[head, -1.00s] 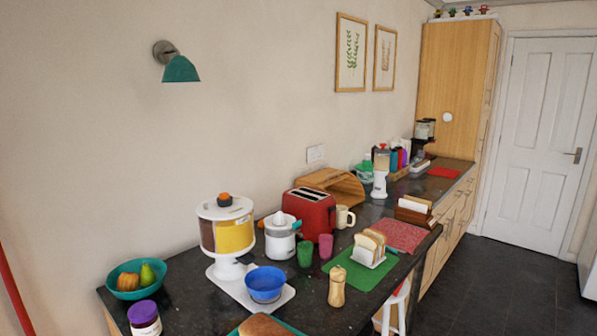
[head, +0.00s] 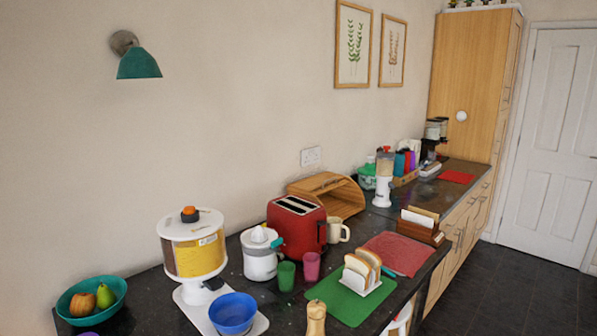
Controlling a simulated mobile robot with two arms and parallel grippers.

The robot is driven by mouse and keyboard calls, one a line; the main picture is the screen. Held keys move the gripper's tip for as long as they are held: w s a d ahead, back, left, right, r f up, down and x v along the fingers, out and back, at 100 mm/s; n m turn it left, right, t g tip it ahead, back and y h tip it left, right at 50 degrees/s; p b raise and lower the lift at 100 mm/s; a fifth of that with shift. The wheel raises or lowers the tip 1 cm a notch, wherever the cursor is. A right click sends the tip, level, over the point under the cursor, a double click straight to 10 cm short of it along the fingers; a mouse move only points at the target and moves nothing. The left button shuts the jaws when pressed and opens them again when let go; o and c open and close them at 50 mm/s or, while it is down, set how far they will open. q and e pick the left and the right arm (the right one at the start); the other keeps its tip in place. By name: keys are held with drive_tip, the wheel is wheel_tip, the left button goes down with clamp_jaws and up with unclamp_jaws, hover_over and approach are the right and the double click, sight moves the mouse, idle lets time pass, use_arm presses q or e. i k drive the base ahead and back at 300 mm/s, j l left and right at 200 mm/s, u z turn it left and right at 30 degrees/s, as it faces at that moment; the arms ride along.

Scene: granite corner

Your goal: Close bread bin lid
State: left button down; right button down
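The wooden bread bin (head: 328,186) stands against the wall behind the red toaster, in the middle of the head view. Its front looks open, with a dark hollow inside facing right; the toaster and the cream mug hide its lower left part. I cannot make out the lid's exact position. Neither of my grippers is in view.
The red toaster (head: 296,222) and cream mug (head: 338,230) stand close in front of the bin. A white juicer (head: 260,256), toast rack on a green board (head: 350,299), red mat (head: 400,252) and wooden napkin holder (head: 420,228) crowd the dark counter. Dark floor lies clear at right.

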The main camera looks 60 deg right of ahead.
sight(318, 192)
drive_tip(key=l+u, duration=0.1)
drive_tip(key=l, duration=0.4)
drive_tip(key=k+l, duration=0.1)
drive_tip(key=l, duration=0.4)
drive_tip(key=k+l+u, duration=0.15)
drive_tip(key=l, duration=0.4)
drive_tip(key=l+u, duration=0.1)
drive_tip(key=l, duration=0.4)
drive_tip(key=k+l, duration=0.15)
drive_tip(key=l, duration=0.35)
drive_tip(key=k+l+u, duration=0.15)
drive_tip(key=l, duration=0.35)
drive_tip(key=i, duration=0.05)
